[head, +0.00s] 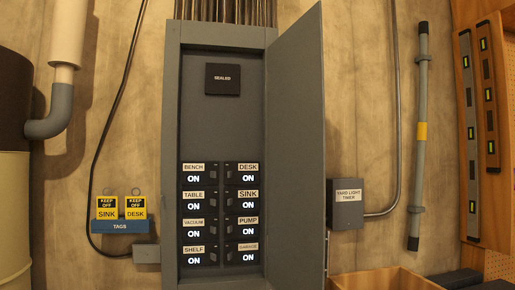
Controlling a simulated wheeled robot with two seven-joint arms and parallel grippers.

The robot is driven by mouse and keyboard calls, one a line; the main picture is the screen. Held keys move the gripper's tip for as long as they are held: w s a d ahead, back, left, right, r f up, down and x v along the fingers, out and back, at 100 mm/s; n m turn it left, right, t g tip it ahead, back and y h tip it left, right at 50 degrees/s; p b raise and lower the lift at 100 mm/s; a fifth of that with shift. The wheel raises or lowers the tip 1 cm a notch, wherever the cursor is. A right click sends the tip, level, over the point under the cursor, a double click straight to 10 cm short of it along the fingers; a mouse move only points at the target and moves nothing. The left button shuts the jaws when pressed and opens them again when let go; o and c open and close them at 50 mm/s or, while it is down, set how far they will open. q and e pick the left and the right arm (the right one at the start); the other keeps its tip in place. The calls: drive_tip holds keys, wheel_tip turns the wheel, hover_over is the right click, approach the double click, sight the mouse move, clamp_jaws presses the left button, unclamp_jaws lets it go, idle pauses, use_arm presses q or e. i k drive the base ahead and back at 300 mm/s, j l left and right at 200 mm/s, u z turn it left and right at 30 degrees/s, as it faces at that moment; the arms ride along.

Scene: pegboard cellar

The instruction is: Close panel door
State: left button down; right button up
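The grey electrical panel (222,130) is mounted on the wall in the middle of the head view. Its grey door (297,150) is hinged on the right side and stands open, swung outward to the right. Inside are two columns of labelled breakers (220,215), each reading ON, below a black plate marked SEALED (222,79). The lower end of the panel runs out of the picture. Neither of my grippers shows in the head view.
A grey box labelled YARD LIGHT TIMER (345,204) sits on the wall right of the door. A blue TAGS holder (124,227) with yellow KEEP OFF tags is left of the panel. A wooden box (385,280) stands at lower right. Levels (467,140) hang far right.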

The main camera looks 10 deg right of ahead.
sight(298, 240)
drive_tip(key=l+u, duration=0.3)
drive_tip(key=l, duration=0.3)
drive_tip(key=l+u, duration=0.25)
drive_tip(key=l, duration=0.3)
drive_tip(key=k+l+u, duration=0.15)
drive_tip(key=l+u, duration=0.15)
drive_tip(key=l, duration=0.3)
drive_tip(key=k+l, duration=0.1)
drive_tip(key=l, duration=0.65)
drive_tip(key=k+l, duration=0.15)
drive_tip(key=l, duration=0.2)
drive_tip(key=k+l, duration=0.1)
drive_tip(key=l, duration=0.3)
drive_tip(key=u, duration=0.05)
